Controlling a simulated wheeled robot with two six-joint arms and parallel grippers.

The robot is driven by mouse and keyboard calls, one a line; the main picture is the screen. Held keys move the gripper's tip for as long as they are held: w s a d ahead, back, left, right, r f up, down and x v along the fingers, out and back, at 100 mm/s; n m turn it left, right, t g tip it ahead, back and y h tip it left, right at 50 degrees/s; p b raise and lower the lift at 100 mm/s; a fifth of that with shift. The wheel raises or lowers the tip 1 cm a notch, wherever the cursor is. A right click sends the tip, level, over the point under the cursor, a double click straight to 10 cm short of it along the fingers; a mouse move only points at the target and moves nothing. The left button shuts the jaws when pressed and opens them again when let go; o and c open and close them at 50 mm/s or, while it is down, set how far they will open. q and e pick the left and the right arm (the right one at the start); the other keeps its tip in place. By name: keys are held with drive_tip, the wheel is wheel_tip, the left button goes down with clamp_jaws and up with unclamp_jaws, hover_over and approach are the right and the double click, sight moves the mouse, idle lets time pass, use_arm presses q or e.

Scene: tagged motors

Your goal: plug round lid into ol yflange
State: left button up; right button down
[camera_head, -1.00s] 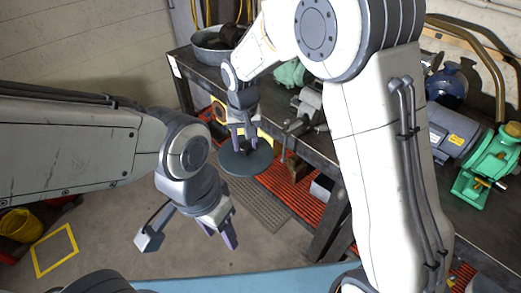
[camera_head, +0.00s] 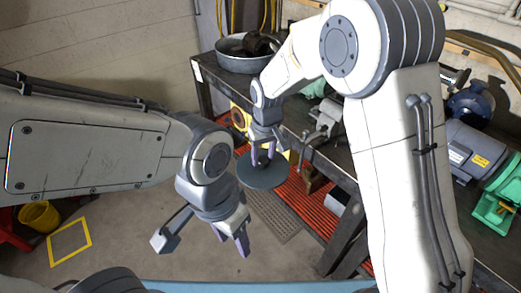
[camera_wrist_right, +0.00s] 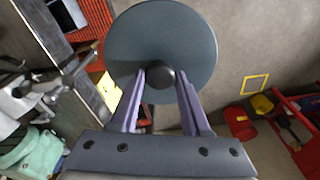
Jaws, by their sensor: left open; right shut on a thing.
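The round lid (camera_head: 263,176) is a dark grey-green disc with a small dark knob at its centre. My right gripper (camera_head: 263,157) is shut on that knob and holds the lid in the air beside the workbench's near edge. In the right wrist view the lid (camera_wrist_right: 160,35) fills the upper middle, with its knob between the fingertips (camera_wrist_right: 161,76). My left gripper (camera_head: 231,241) is open and empty, below and left of the lid, over the floor. I cannot tell which thing is the ol yflange; a grey motor with a yellow label (camera_head: 468,152) lies on the bench at right.
The dark workbench (camera_head: 342,168) runs from upper left to lower right. It bears a metal basin (camera_head: 240,62), a vise-like tool (camera_head: 325,118) and a green machine (camera_head: 497,208). Red slatted shelving (camera_head: 322,205) shows beneath. A yellow bucket (camera_head: 40,216) stands on the floor at left.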

sight(269, 170)
drive_tip(key=f+n, duration=0.1)
drive_tip(key=n, duration=0.1)
drive_tip(key=d+f+n, duration=0.1)
drive_tip(key=n, duration=0.1)
drive_tip(key=s+f+n, duration=0.1)
drive_tip(key=f+n, duration=0.1)
drive_tip(key=shift+s+d+n+y, duration=0.1)
drive_tip(key=shift+d+n+y, duration=0.2)
drive_tip(key=shift+d+n, duration=0.1)
drive_tip(key=f+n, duration=0.1)
drive_tip(key=n, duration=0.1)
drive_tip(key=f+n, duration=0.1)
drive_tip(key=n, duration=0.1)
drive_tip(key=s+d+f+n+g, duration=0.1)
drive_tip(key=shift+d+n, duration=0.1)
drive_tip(key=shift+n, duration=0.3)
drive_tip(key=s+d+m+t+h, duration=0.1)
drive_tip(key=s+d+m, duration=0.1)
drive_tip(key=d+m, duration=1.2)
drive_tip(key=m, duration=0.3)
drive_tip(key=shift+s+d, duration=0.2)
drive_tip(key=shift+s, duration=0.2)
drive_tip(key=shift+f, duration=0.1)
